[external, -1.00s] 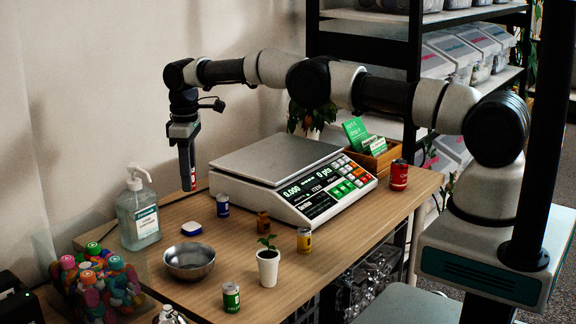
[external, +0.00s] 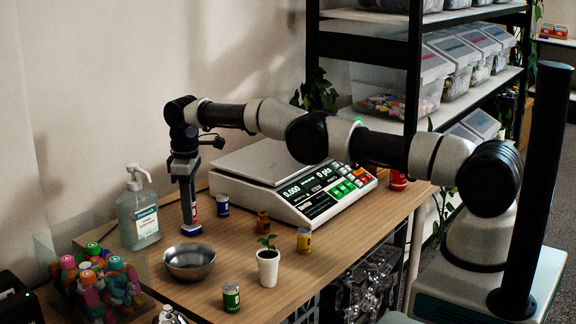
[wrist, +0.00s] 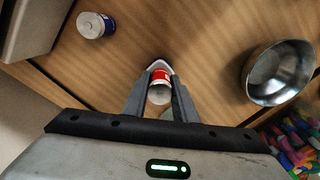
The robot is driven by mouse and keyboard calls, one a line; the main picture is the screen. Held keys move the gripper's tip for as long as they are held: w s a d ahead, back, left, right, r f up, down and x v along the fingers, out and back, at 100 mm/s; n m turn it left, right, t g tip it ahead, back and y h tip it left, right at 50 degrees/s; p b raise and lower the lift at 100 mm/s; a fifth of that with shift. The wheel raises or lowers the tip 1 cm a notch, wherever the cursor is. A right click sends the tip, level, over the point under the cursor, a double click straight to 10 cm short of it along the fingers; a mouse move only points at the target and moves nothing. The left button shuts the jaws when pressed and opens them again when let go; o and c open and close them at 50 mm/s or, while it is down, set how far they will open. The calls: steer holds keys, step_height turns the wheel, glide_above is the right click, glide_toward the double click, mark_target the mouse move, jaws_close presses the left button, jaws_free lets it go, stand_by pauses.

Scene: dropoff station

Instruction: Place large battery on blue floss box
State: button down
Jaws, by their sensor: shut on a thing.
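My gripper (external: 188,203) points straight down at the left of the wooden table. It is shut on the large battery (wrist: 160,92), which shows red and silvery white between the two fingers in the wrist view. In the external view a small strip of the battery (external: 194,212) shows beside the fingers. The blue floss box (external: 190,230) lies flat on the table right under the battery. In the wrist view only a pale rim of the box (wrist: 159,60) shows around the battery. The battery is upright over the box; I cannot tell whether they touch.
A metal bowl (external: 189,262) stands close in front of the box. A blue-and-white can (external: 223,206) stands to its right, with the scale (external: 290,185) behind. A sanitizer bottle (external: 139,215) stands to the left. A potted plant (external: 268,264) and several small cans stand farther right.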

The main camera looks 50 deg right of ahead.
steer(key=shift+f, duration=0.4)
steer(key=shift+f, duration=0.2)
steer(key=c, duration=1.4)
jaws_free()
steer(key=shift+c, duration=0.2)
